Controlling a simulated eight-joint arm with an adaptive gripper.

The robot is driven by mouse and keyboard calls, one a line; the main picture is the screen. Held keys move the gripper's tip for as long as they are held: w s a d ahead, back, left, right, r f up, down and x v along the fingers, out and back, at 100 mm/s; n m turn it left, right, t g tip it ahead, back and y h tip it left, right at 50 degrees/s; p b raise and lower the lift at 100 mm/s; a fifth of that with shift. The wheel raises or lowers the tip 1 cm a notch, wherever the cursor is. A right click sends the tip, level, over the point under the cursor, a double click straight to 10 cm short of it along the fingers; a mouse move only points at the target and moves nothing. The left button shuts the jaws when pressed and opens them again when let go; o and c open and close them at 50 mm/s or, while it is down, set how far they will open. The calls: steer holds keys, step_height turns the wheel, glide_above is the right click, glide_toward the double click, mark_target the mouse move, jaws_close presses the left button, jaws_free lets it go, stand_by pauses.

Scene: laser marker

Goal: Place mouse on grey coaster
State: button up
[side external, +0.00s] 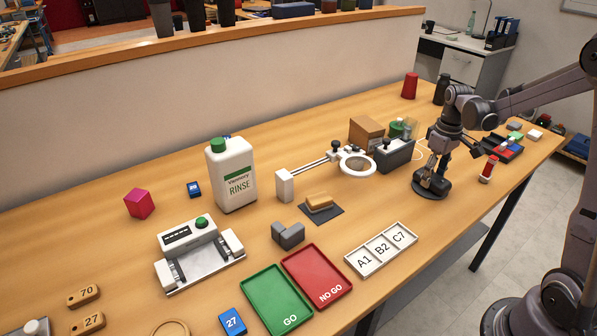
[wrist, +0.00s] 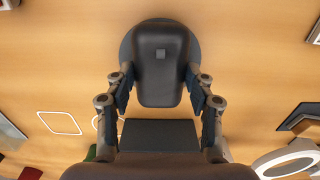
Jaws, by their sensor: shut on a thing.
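The black mouse (wrist: 160,85) is between the fingers of my gripper (wrist: 160,95) in the wrist view, with a finger against each side. In the side view my gripper (side external: 434,177) points down over the round dark grey coaster (side external: 421,192), shut on the mouse (side external: 440,187). The coaster also shows in the wrist view (wrist: 129,48), behind the mouse and partly hidden by it. The mouse is over the coaster; I cannot tell whether it touches it.
A dark box (side external: 394,155) and a white ring stand (side external: 357,165) are left of my gripper. A small red bottle (side external: 488,169) and a black tray (side external: 503,148) are to the right. A white labelled tray (side external: 381,249) lies nearer the front. Bare wood surrounds the coaster.

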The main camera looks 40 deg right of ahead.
mark_target(434, 176)
steer(key=shift+f, duration=0.15)
steer(key=o, duration=1.2)
step_height(434, 176, up, 12)
steer(key=s+a+t, duration=0.3)
steer(key=s+a, duration=0.1)
steer(key=a, duration=0.7)
steer(key=s+a+f+t, duration=0.1)
steer(key=s+a+t, duration=0.2)
steer(key=a, duration=0.9)
steer(key=shift+s+a+f+t, duration=0.3)
steer(key=shift+s+t, duration=0.1)
steer(key=shift+t, duration=0.2)
